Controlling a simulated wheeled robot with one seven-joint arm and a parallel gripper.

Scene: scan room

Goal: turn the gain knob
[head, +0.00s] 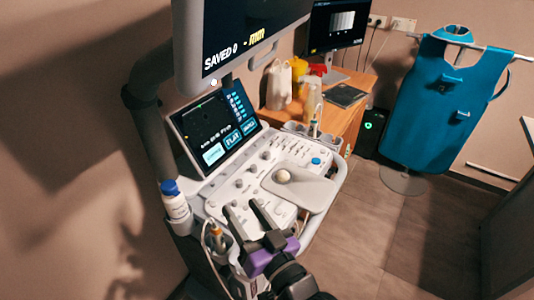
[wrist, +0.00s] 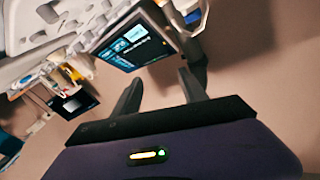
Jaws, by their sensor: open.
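The ultrasound console's control panel (head: 272,194) is white and carries several small grey knobs (head: 238,183), a pale trackball (head: 283,176) and a blue round control (head: 316,161). No readable label tells which knob is the gain knob. My gripper (head: 241,206) is open and empty, its two dark fingers over the near left part of the panel. I cannot tell whether the tips touch anything. In the wrist view the open fingers (wrist: 160,76) point toward the wall and touchscreen edge, with part of the panel (wrist: 60,28) at upper left.
A touchscreen (head: 215,124) stands behind the panel, and a large monitor (head: 240,40) hangs above it. A blue-capped bottle (head: 175,200) sits at the console's left edge, and a probe (head: 216,236) nearby. A wooden desk (head: 345,115) is behind. Open floor (head: 400,235) lies right.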

